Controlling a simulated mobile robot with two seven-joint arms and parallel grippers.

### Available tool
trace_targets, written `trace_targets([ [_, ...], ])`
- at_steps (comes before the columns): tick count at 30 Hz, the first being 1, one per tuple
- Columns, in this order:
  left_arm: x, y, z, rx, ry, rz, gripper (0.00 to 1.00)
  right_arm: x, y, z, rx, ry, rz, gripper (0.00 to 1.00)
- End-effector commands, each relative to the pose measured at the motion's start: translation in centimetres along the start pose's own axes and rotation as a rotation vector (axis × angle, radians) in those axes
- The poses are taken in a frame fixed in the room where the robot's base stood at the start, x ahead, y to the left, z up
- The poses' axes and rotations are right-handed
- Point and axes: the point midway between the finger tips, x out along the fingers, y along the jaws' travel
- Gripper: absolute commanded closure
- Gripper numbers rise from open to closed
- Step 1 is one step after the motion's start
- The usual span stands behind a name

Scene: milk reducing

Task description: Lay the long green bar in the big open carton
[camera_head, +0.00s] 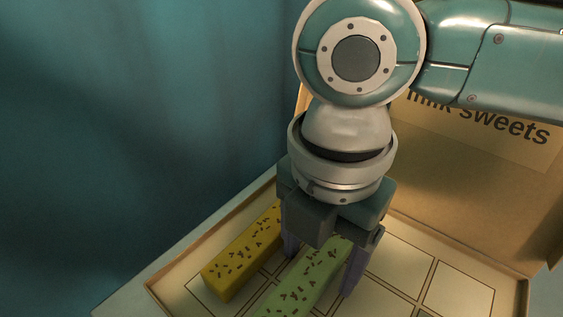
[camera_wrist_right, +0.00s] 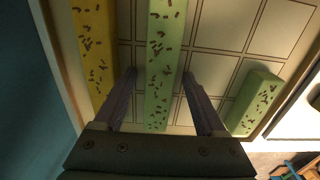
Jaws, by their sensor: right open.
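The long green bar (camera_head: 303,283) with dark sprinkles lies in the big open carton (camera_head: 528,294), on its gridded floor. It also shows in the wrist view (camera_wrist_right: 160,60), running lengthwise between the fingers. My right gripper (camera_head: 320,268) is open, with one finger on each side of the green bar; in the wrist view neither finger visibly presses on it. The gripper hides part of the bar in the head view. My left gripper is not in view.
A yellow sprinkled bar (camera_head: 240,255) lies beside the green one, along the carton's left wall. A shorter green piece (camera_wrist_right: 255,103) lies in the carton near its edge in the wrist view. Several grid cells (camera_head: 400,262) right of the gripper are bare. The raised lid reads "milk sweets" (camera_head: 490,125).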

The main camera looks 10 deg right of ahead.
Motion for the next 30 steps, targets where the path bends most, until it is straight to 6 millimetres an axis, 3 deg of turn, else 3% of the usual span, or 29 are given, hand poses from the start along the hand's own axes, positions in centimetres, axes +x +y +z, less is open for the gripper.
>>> trace_targets([
  [5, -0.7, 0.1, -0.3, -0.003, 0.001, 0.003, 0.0, -2.5, 0.1, 0.1, 0.0, 0.0, 0.004, 0.27],
  [12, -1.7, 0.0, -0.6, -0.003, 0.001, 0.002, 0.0, -8.0, 0.1, 0.1, 0.0, -0.002, 0.006, 0.27],
  [18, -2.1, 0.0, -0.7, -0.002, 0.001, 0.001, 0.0, -11.2, 0.1, 0.0, 0.001, 0.0, 0.003, 0.27],
  [30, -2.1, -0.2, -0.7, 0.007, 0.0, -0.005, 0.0, -12.2, 0.1, 0.0, 0.001, 0.001, 0.0, 0.27],
])
